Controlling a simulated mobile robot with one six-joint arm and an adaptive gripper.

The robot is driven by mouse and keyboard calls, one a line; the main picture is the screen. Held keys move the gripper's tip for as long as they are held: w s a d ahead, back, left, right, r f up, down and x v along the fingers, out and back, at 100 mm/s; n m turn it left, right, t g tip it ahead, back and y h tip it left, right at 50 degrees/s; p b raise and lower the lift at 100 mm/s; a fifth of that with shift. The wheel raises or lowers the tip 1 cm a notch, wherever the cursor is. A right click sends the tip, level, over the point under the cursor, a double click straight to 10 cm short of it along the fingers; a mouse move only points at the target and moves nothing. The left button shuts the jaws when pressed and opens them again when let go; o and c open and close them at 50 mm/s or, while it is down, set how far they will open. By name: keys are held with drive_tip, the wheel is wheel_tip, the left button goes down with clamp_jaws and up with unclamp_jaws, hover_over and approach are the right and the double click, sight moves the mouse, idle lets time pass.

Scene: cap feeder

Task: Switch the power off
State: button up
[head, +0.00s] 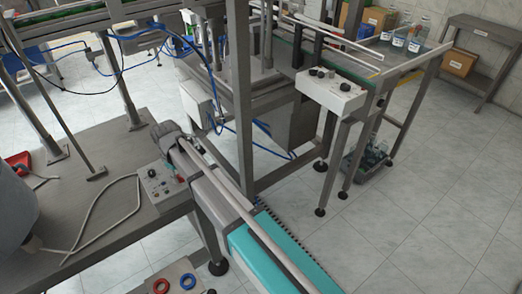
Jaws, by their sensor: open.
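A small light-grey control panel (161,187) sits on the left metal table, next to the near conveyor's end. It carries small dark knobs and a red part (181,179) at its right edge, which may be a switch; its position is too small to read. A second white control box (331,93) with several black knobs is mounted on the far conveyor's frame. I cannot tell from here which control is the power switch. My gripper is not in view.
A conveyor with a turquoise cover (266,258) runs toward the bottom right. A grey metal post (241,100) stands behind it. A plate with a red ring (161,286) and a blue ring (188,281) is at the bottom. Blue cables hang behind. The tiled floor (430,200) at right is clear.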

sight(180, 176)
drive_tip(key=m, duration=1.1)
drive_tip(key=shift+r+m, duration=0.25)
drive_tip(key=shift+m, duration=0.15)
wheel_tip(180, 176, up, 14)
drive_tip(key=p, duration=1.4)
drive_tip(key=w+d+f+b, duration=0.1)
drive_tip(key=d, duration=1.4)
drive_tip(key=w+d+f+m+b, duration=0.1)
drive_tip(key=d+f, duration=0.1)
drive_tip(key=d, duration=1.3)
drive_tip(key=shift+w+d+b, duration=0.2)
drive_tip(key=shift+w+b, duration=0.15)
drive_tip(key=shift+d, duration=0.1)
